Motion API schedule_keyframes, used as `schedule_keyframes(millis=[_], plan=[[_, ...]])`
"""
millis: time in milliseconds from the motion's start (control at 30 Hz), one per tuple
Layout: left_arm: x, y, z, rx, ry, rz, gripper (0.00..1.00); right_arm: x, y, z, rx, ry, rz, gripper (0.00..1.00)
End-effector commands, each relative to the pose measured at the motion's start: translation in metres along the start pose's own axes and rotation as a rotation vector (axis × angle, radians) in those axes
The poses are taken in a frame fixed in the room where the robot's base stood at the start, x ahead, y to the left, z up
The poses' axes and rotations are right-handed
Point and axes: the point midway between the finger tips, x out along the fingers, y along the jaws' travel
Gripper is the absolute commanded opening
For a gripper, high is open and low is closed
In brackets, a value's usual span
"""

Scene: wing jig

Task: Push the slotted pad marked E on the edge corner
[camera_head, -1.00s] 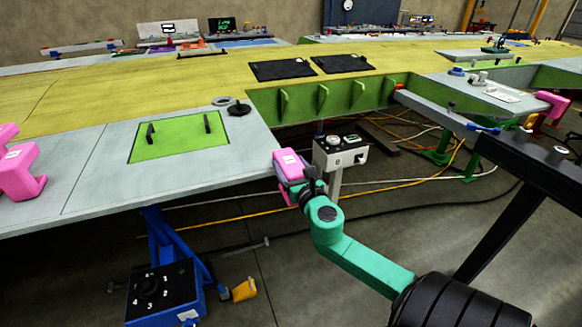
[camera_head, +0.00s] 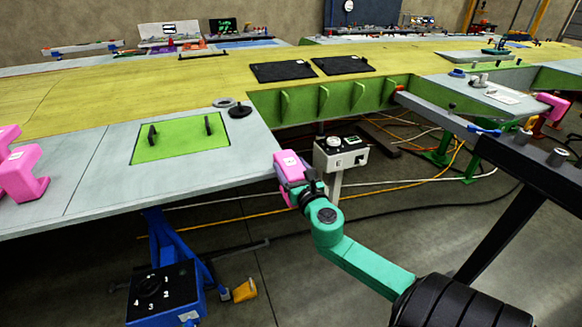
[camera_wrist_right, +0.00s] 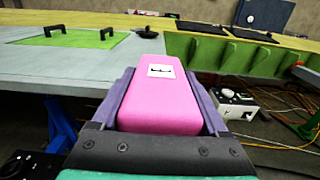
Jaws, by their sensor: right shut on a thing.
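The pink slotted pad (camera_head: 289,168) has a white label; in the right wrist view the pad (camera_wrist_right: 160,97) shows a dark letter that looks like an E turned on its side. My right gripper (camera_head: 298,186) is shut on it, with a finger on each side. The pad is at the front right corner of the grey wing panel (camera_head: 90,185). In the wrist view the corner edge lies just beyond the pad; I cannot tell whether they touch. The pad's slot is hidden. My left gripper is not in view.
Other pink pads sit on the panel's left edge (camera_head: 22,180) and on the right arm of the structure (camera_head: 553,107). A white control box (camera_head: 340,155) stands just right of the corner. A blue jack (camera_head: 170,290) stands below the panel. Cables cross the floor.

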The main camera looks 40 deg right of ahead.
Motion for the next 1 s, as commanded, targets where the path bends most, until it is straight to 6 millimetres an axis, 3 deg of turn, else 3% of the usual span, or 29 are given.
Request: schedule_keyframes(millis=[1000], plan=[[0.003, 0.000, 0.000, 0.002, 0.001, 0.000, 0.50, 0.030, 0.000, -0.003, 0.000, -0.001, 0.001, 0.10]])
